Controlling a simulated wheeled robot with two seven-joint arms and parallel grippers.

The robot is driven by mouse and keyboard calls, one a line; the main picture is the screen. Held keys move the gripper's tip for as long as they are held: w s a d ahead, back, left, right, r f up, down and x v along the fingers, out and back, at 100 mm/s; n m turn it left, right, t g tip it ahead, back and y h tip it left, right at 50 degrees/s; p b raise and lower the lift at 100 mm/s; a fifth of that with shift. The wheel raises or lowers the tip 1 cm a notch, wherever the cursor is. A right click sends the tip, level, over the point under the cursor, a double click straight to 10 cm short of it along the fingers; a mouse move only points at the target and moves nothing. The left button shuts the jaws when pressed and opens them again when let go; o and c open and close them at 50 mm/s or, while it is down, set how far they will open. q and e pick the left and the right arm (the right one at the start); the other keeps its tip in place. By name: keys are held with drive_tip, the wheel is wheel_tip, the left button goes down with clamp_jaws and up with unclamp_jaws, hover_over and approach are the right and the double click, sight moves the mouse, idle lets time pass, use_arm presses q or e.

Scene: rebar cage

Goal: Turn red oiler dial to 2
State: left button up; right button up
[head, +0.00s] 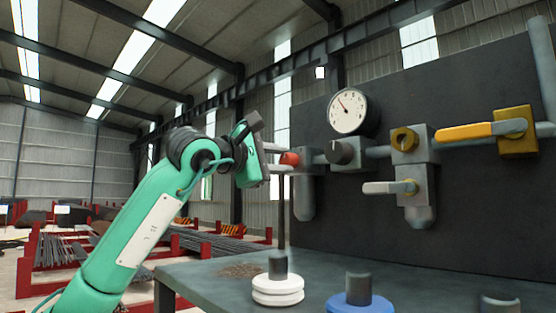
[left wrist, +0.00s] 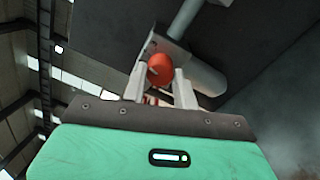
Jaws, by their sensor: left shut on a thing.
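The red oiler dial (head: 289,159) is a small round knob on the left fitting of the pipework on the dark panel. My left gripper (head: 280,160) reaches it from the left, with its fingers at the dial. In the left wrist view the red dial (left wrist: 160,70) sits between the two pale fingertips of the left gripper (left wrist: 160,78), which is shut on it. The dial's marks and setting are too small to read. My right gripper is in neither view.
Below, a white round base (head: 277,290) with a thin upright rod and a blue base (head: 359,304) stand on the table (head: 205,278).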

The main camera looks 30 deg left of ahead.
use_arm(q)
drive_tip(key=shift+r, duration=0.1)
drive_tip(key=o, duration=1)
drive_tip(key=shift+s+a+f+b, duration=0.15)
drive_tip(key=shift+s+f+b, duration=0.1)
drive_tip(key=shift+s+b, duration=0.2)
drive_tip(key=shift+b+v, duration=2.15)
drive_tip(key=shift+v, duration=4.3)
